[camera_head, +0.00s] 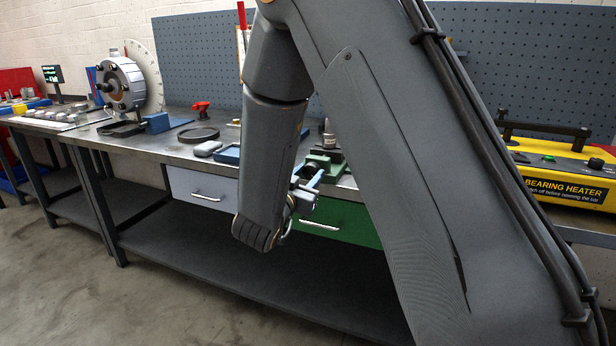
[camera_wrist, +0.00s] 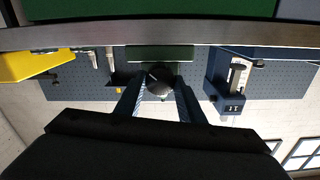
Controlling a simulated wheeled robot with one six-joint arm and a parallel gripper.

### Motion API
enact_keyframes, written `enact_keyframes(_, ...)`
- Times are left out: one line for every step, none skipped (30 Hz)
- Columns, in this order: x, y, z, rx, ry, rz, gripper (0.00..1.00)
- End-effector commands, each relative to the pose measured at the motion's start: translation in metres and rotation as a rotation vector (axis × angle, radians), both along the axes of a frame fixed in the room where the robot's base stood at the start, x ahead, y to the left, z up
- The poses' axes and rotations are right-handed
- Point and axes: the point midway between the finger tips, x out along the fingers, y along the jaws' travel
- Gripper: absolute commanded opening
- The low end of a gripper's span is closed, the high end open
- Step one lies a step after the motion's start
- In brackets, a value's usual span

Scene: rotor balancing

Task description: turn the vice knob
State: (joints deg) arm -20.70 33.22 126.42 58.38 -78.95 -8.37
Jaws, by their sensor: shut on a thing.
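The vice (camera_head: 326,160) is a green body near the front edge of the workbench, partly hidden behind my arm in the head view. Its green block also shows in the wrist view (camera_wrist: 160,53), which looks upside down. The vice knob (camera_wrist: 160,80) is dark and round with a pale line on its face. My gripper (camera_head: 311,174) reaches the front of the vice. In the wrist view my gripper (camera_wrist: 160,86) has one finger on each side of the knob, shut on it. The knob itself is too small to make out in the head view.
The steel bench edge (camera_wrist: 90,38) runs close to my gripper, with a green drawer (camera_head: 345,221) below. A blue tray (camera_head: 228,154), a dark ring (camera_head: 198,134) and a red clamp-like item (camera_head: 201,109) lie to the left. The yellow bearing heater (camera_head: 565,180) stands right.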

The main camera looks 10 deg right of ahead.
Motion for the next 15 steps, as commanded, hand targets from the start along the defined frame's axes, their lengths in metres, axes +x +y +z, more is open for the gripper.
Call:
enact_keyframes(0.0005,0.0001,-0.0004,0.034,-0.026,0.000,0.13)
enact_keyframes(0.0004,0.0001,-0.0007,0.056,-0.042,0.000,0.13)
enact_keyframes(0.0004,0.0000,-0.0009,0.086,-0.064,0.000,0.13)
enact_keyframes(0.0003,0.0000,-0.0011,0.109,-0.080,0.000,0.13)
enact_keyframes(0.0004,0.0000,-0.0012,0.132,-0.097,0.000,0.13)
enact_keyframes(0.0003,-0.0001,-0.0012,0.164,-0.120,0.000,0.13)
enact_keyframes(0.0002,-0.0002,-0.0012,0.186,-0.137,0.001,0.13)
enact_keyframes(0.0002,-0.0002,-0.0012,0.209,-0.153,0.001,0.13)
enact_keyframes(0.0002,-0.0002,-0.0012,0.240,-0.175,0.001,0.13)
enact_keyframes(0.0002,-0.0003,-0.0012,0.261,-0.191,0.001,0.13)
enact_keyframes(0.0002,-0.0002,-0.0014,0.283,-0.207,0.001,0.13)
enact_keyframes(0.0002,-0.0004,-0.0015,0.312,-0.228,0.001,0.13)
enact_keyframes(0.0002,-0.0004,-0.0015,0.333,-0.243,0.001,0.13)
enact_keyframes(0.0002,-0.0004,-0.0013,0.352,-0.259,0.000,0.13)
enact_keyframes(0.0002,-0.0004,-0.0011,0.378,-0.277,0.000,0.13)
